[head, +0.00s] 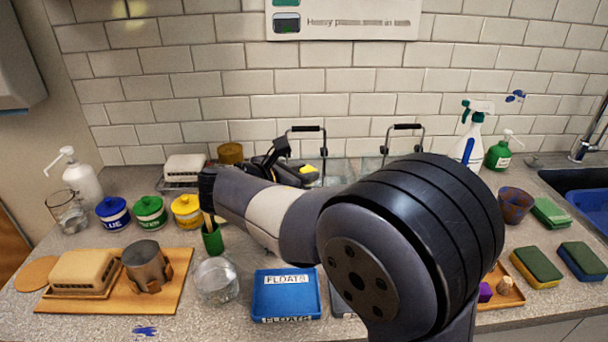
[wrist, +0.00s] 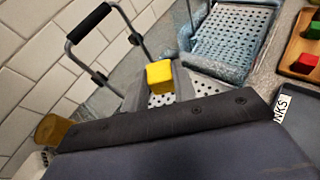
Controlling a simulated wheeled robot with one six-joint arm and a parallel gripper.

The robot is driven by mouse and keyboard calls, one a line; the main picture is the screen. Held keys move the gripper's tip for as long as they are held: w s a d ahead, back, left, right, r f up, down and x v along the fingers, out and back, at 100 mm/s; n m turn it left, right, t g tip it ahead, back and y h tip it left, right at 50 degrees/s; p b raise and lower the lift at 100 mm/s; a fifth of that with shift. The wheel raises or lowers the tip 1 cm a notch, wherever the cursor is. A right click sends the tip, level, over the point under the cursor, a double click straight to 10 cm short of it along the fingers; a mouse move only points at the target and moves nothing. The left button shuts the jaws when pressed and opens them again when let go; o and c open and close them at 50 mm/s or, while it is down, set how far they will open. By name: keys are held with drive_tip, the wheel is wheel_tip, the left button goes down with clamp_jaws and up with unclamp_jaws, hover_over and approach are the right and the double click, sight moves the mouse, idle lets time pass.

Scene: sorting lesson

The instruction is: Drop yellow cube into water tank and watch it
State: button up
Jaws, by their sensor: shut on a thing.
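The yellow cube (wrist: 159,77) is gripped between the grey fingers of my gripper (wrist: 158,88). In the head view the cube (head: 308,169) shows as a small yellow patch beside my gripper (head: 296,170), partly hidden. Below the cube is a perforated metal surface with a black-handled frame (wrist: 90,22) at its left. A clear bluish tank (wrist: 262,52) with a perforated basket in it stands at the upper right of the wrist view. In the head view my arm hides most of the tank area.
A blue tray (head: 286,304) labelled FLOATS lies at the front. A dark tray (wrist: 300,155) with a partly visible label lies right in the wrist view. A wooden tray (wrist: 289,52) holds coloured blocks.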

drive_tip(key=o, duration=1)
drive_tip(key=shift+n+g, duration=0.3)
drive_tip(key=f, duration=0.3)
drive_tip(key=s+f, duration=0.1)
drive_tip(key=f, duration=0.1)
drive_tip(key=shift+d+f, duration=0.1)
drive_tip(key=shift+d, duration=0.1)
drive_tip(key=r+p, duration=0.7)
drive_tip(key=w+r+p, duration=0.1)
drive_tip(key=r+p, duration=0.2)
drive_tip(key=shift+a+r+p, duration=0.15)
drive_tip(key=shift+r+p, duration=0.1)
drive_tip(key=shift+p, duration=0.1)
wheel_tip(320, 180, down, 5)
drive_tip(key=b, duration=0.5)
